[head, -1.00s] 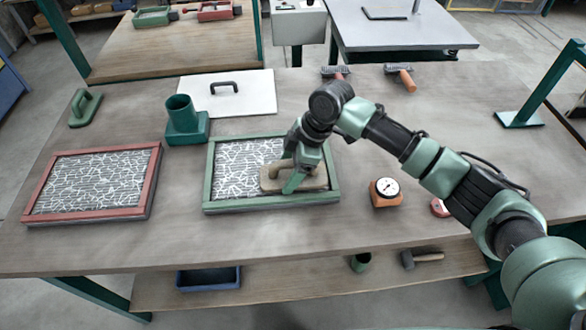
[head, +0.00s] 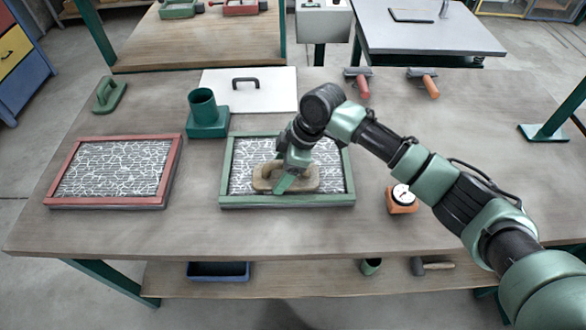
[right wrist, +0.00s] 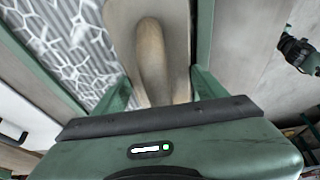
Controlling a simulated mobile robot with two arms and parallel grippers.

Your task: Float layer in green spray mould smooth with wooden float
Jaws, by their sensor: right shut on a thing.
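The green spray mould (head: 288,201) lies flat at the middle of the table. Inside it is a layer of white fibre strands (head: 334,178) over a grey ribbed base. My right gripper (head: 290,172) is shut on the handle of the wooden float (head: 265,184). The float is inside the frame, towards its near side and about the middle of its width. In the right wrist view the tan float handle (right wrist: 150,62) sits between the green fingers, with fibre layer (right wrist: 60,45) to its left. The arm and float hide part of the layer. My left gripper is not in view.
A red-framed mould (head: 68,165) with a similar fibre layer lies left. Behind are a green-handled float (head: 108,97), a green cup on a base (head: 207,122) and a white board with handle (head: 275,103). An orange dial gauge (head: 402,203) stands right. Two rollers (head: 431,87) lie at the back.

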